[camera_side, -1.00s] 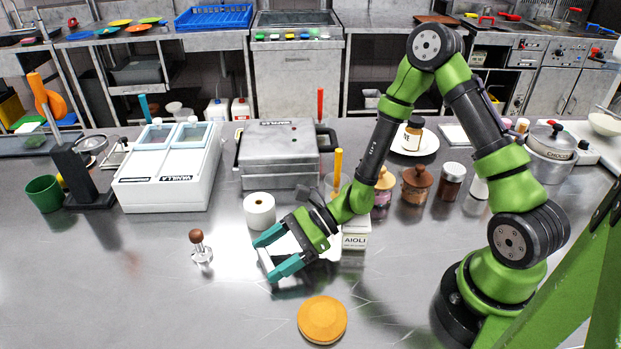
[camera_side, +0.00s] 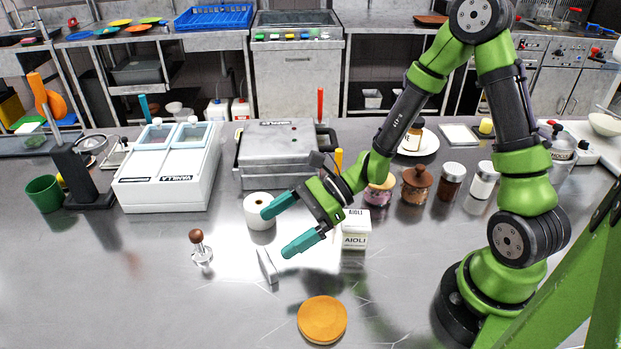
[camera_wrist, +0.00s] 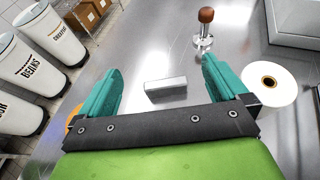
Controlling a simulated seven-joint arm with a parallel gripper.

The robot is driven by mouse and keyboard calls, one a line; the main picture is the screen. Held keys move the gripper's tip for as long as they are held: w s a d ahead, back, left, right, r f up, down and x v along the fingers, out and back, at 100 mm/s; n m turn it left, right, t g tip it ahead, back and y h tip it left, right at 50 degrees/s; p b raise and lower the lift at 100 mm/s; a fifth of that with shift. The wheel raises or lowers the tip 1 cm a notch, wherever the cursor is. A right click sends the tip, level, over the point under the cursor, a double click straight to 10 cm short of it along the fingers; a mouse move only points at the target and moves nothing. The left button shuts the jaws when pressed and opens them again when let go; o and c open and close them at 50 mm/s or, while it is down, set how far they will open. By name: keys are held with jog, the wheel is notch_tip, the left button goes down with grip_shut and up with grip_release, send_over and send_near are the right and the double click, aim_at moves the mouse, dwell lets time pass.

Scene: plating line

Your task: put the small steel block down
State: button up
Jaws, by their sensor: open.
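The small steel block (camera_side: 267,266) lies on the steel counter (camera_side: 130,290), in front of the white paper roll. In the wrist view the block (camera_wrist: 166,87) shows beyond and between my two teal fingers. My gripper (camera_side: 282,227) is open and empty, above and to the right of the block and apart from it. The fingers also show in the wrist view (camera_wrist: 158,80). Nothing hides the block.
The white roll (camera_side: 259,212) stands close behind my gripper. A tamper (camera_side: 200,247) with a brown knob is to the left. An orange round disc (camera_side: 322,320) lies in front. The AIOLI box (camera_side: 355,230) stands to the right. The front left counter is bare.

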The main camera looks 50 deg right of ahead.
jog(key=s+d+r+n+t+h, duration=0.1)
jog(key=s+d+r+n+h, duration=0.4)
jog(key=r+n, duration=0.3)
jog(key=s+d+r+n+h, duration=0.5)
jog(key=s+d+r+n, duration=0.1)
jog(key=r+n, duration=0.3)
jog(key=shift+s+d+n+t+h, duration=0.3)
jog(key=shift+d+n+t, duration=0.15)
jog(key=shift+n, duration=0.35)
